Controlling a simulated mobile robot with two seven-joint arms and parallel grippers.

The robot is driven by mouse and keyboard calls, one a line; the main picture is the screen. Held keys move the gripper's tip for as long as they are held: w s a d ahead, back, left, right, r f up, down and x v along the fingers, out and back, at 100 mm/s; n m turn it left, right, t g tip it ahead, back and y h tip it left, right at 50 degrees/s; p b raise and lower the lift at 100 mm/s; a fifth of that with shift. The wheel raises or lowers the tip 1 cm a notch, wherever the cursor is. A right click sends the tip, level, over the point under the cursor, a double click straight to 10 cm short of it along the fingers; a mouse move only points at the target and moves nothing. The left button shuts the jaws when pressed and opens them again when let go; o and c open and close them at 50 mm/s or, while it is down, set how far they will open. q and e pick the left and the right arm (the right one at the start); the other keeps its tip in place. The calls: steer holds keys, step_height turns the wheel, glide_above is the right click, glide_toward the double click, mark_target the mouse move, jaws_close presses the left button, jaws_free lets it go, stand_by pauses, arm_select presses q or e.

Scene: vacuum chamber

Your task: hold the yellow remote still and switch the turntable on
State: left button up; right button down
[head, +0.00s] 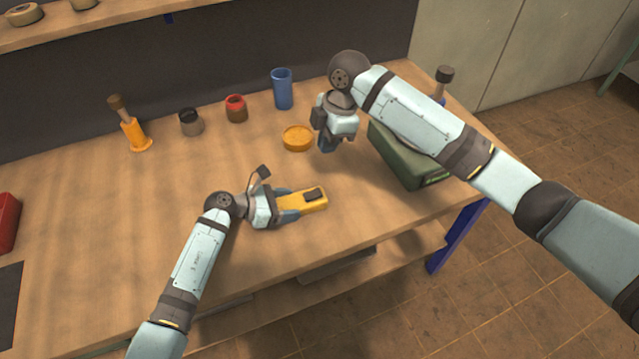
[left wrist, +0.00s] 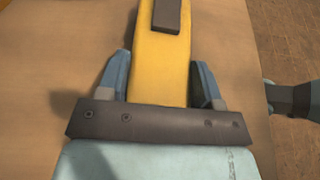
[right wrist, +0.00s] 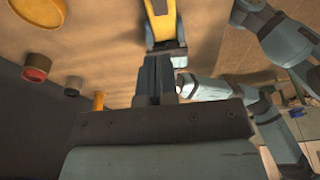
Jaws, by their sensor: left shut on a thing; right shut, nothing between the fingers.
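The yellow remote (head: 321,204) lies over the table with a dark raised button (head: 314,194) on its upper face. My left gripper (head: 288,206) is shut on its near end; the left wrist view shows a finger on each side of the remote (left wrist: 160,75). My right gripper (head: 328,142) is shut and empty, pointing down above the table, beyond the remote and apart from it. The right wrist view shows its closed fingers (right wrist: 158,76) and the remote (right wrist: 160,28). A green box (head: 397,163), perhaps the turntable, stands at the right; my right arm hides much of its top.
An orange dish (head: 298,138) lies left of my right gripper. A blue cup (head: 283,88), red jar (head: 236,108), grey jar (head: 191,122) and orange-based tool (head: 133,133) stand at the back. A red box (head: 6,222) is at the left edge. The table's middle-left is clear.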

mark_target(318, 192)
steer(key=shift+d, duration=0.1)
steer(key=shift+f, duration=0.1)
steer(key=x, duration=1.2)
steer(key=shift+d+f, duration=0.3)
steer(key=shift+d, duration=0.05)
steer(key=shift+w+d+f, duration=0.1)
steer(key=shift+f, duration=0.5)
